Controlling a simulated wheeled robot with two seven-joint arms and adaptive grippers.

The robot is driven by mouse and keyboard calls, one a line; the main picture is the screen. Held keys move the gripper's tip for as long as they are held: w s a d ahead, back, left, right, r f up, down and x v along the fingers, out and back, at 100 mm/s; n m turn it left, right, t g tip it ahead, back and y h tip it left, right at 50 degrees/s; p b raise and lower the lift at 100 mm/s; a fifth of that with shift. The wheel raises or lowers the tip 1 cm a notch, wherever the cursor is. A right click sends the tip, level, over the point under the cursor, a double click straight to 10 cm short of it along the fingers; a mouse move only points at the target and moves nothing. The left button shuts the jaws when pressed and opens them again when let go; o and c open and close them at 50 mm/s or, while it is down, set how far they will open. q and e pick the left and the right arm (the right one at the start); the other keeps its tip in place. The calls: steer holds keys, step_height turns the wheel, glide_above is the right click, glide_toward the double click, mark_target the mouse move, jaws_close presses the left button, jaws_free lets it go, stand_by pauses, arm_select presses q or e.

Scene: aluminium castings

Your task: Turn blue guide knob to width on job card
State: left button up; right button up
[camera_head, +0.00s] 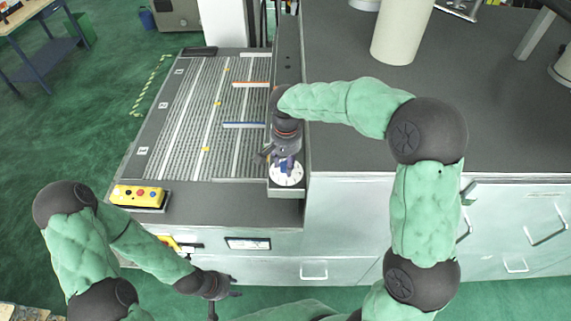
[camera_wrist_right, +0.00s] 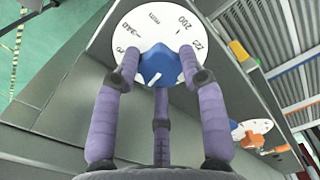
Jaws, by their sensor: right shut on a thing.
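The blue guide knob (camera_wrist_right: 158,64) sits at the centre of a white round dial (camera_wrist_right: 120,40) marked in mm, with 200 and 240 among the readable numbers. A white pointer line on the knob points toward the bottom of the wrist view. My right gripper (camera_wrist_right: 158,68) is shut on the knob, with fingers on both sides. In the head view the gripper (camera_head: 284,160) covers most of the knob, and part of the dial (camera_head: 289,179) shows. My left gripper (camera_head: 227,298) hangs low in front of the machine, empty, with its fingers spread. A dark-framed panel (camera_head: 248,243), perhaps the job card, is unreadable.
A blue guide bar (camera_head: 244,125) and an orange guide bar (camera_head: 251,84) lie across the slatted conveyor bed. An orange knob (camera_wrist_right: 250,141) on another dial stands beside the blue one. A yellow button box (camera_head: 138,196) sits at the bed's left corner.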

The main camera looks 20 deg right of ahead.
steer(key=n, duration=0.5)
steer(key=shift+w+d+r, duration=0.15)
steer(key=shift+w+r, duration=0.15)
steer(key=n, duration=1.5)
steer(key=shift+a, duration=0.2)
steer(key=shift+s, duration=0.1)
steer(key=o, duration=1.2)
steer(key=shift+a+f, duration=0.2)
steer(key=shift+a, duration=0.1)
